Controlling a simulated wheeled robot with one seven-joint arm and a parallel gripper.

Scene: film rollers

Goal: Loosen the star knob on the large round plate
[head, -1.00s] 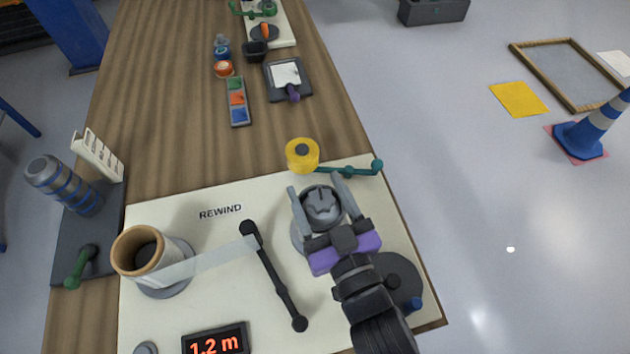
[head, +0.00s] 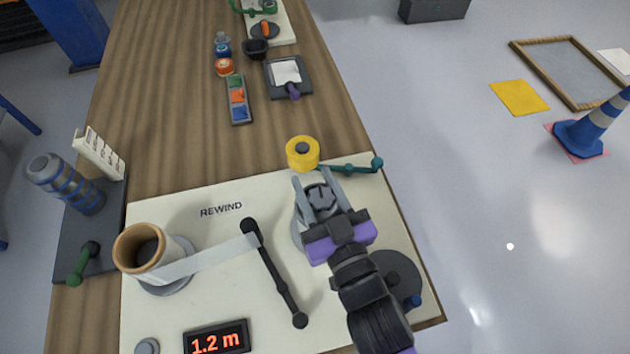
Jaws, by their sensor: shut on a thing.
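The grey star knob (head: 321,198) sits on the large round plate (head: 298,229) at the right of the cream rewind board (head: 190,206). The plate is mostly hidden under my gripper and arm. My gripper (head: 315,184) reaches over the plate from the lower right, its two grey fingers on either side of the knob. The fingers are shut on the knob.
A cardboard roll (head: 140,247) with a pale strip stands at the left, the strip running to a black bar (head: 274,274). A yellow roll (head: 302,152) and a teal arm (head: 350,168) lie just beyond the knob. A dark disc (head: 396,278) is at the right beside my arm. A display (head: 217,338) reads 1.2 m.

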